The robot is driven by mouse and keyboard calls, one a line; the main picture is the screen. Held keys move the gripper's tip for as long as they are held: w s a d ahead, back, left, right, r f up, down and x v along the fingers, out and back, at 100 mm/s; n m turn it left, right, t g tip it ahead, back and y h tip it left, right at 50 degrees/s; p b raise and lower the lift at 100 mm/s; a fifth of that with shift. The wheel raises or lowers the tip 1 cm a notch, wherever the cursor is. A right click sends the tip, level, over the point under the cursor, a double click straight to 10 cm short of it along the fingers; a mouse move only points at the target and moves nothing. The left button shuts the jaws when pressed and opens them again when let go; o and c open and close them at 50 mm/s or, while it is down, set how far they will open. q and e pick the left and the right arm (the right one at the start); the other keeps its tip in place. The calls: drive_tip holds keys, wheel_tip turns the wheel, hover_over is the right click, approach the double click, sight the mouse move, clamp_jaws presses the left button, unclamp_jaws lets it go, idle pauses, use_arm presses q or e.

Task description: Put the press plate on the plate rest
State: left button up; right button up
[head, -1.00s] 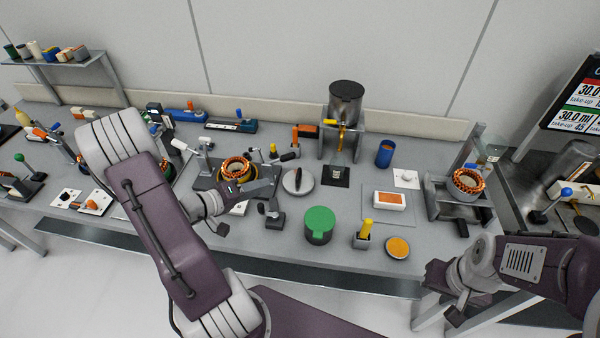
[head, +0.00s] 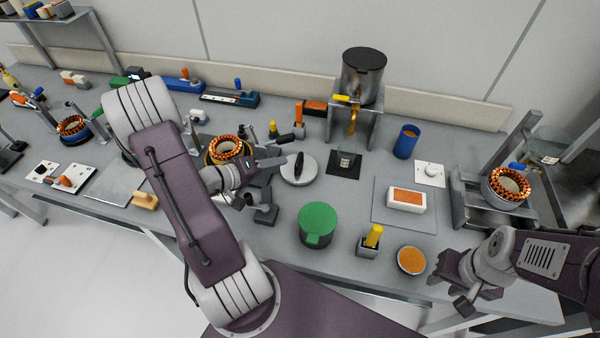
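A round grey disc with a black upright handle (head: 298,168), which looks like the press plate, lies flat on the bench in the middle of the head view. I cannot tell which item is the plate rest, or whether something lies under the disc. My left gripper (head: 258,183) is just left of the disc, apart from it, with its fingers spread and nothing seen between them. A copper-wound stator (head: 228,150) sits in a fixture behind it. My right gripper (head: 452,284) is open and empty at the bench's front right edge.
A green-lidded pot (head: 317,223), a yellow-handled tool in a holder (head: 370,243) and an orange-topped dish (head: 411,261) stand along the front. A dark metal stand (head: 265,213) is close to my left gripper. A canister on a frame (head: 362,75) stands behind.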

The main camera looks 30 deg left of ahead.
sight(294, 160)
use_arm(q)
drive_tip(key=p+x, duration=0.1)
drive_tip(key=x, duration=0.2)
drive_tip(key=shift+w+d, duration=0.15)
drive_tip(key=shift+w, duration=0.2)
drive_tip(key=p+x, duration=0.1)
drive_tip(key=x, duration=0.3)
drive_tip(key=shift+w+f, duration=0.25)
drive_tip(key=shift+f, duration=0.05)
drive_tip(key=shift+w+f, duration=0.2)
drive_tip(key=shift+w, duration=0.1)
drive_tip(key=shift+s, duration=0.1)
clamp_jaws()
drive_tip(key=shift+r, duration=0.1)
idle(0.4)
